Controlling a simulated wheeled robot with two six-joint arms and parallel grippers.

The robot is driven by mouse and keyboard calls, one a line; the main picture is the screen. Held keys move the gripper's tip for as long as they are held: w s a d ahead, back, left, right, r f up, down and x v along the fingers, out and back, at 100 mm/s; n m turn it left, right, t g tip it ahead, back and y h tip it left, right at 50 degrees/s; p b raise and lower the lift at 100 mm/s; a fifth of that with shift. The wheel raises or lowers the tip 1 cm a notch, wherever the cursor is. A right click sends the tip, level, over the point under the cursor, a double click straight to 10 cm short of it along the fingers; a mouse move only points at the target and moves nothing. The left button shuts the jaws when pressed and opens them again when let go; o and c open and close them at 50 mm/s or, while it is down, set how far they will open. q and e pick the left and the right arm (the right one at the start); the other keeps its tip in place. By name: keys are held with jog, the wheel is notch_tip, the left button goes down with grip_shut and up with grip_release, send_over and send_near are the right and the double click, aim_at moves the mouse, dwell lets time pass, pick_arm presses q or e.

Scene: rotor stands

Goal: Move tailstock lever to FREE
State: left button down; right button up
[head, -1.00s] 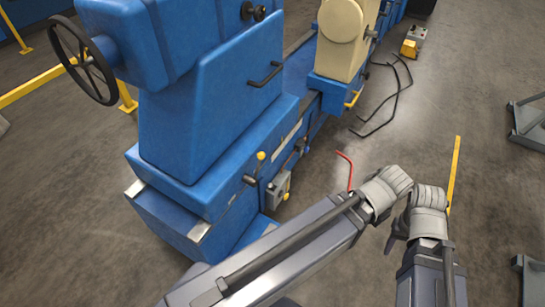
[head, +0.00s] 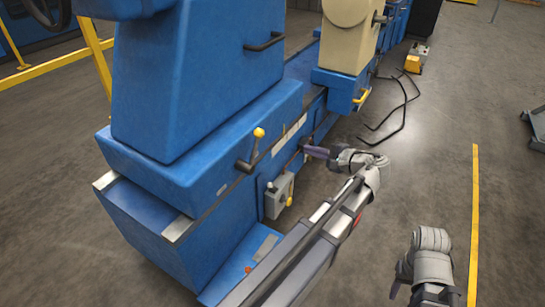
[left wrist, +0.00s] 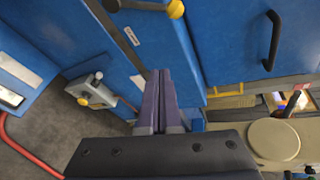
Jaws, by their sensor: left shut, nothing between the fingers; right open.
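A lever with a yellow ball knob (head: 259,133) sticks out from the side of the blue tailstock (head: 200,85), its knob up. Its grey hub and yellow knob also show at the top edge of the left wrist view (left wrist: 175,9). No FREE marking is readable. My left gripper (head: 309,151) points at the machine's side, to the right of and slightly lower than the lever in the head view. Its purple fingers (left wrist: 160,74) are together and empty, apart from the knob. My right gripper (head: 398,283) hangs over the floor at the lower right, mostly hidden by its wrist.
A grey box (head: 279,195) with a small knob juts from the machine below the lever, also seen in the left wrist view (left wrist: 91,93). A dark handle (head: 264,41) is higher on the tailstock. Black cables (head: 393,115) lie on the floor. Floor at right is mostly clear.

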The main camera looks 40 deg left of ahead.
pick_arm(q)
jog(key=a+y+b, duration=0.1)
jog(key=w+a+b, duration=0.1)
jog(key=a+f+y+b, duration=0.1)
jog(key=shift+w+a+m+y+b, duration=0.25)
jog(key=shift+w+m+y+b, duration=0.05)
jog(key=shift+w, duration=0.1)
pick_arm(e)
notch_tip(320, 180, down, 6)
jog(key=shift+r, duration=0.15)
pick_arm(q)
jog(key=s+a, duration=0.2)
jog(key=a, duration=0.9)
jog(key=shift+s+a+r, duration=0.2)
jog(key=shift+r, duration=0.05)
pick_arm(e)
jog(key=shift+r, duration=0.25)
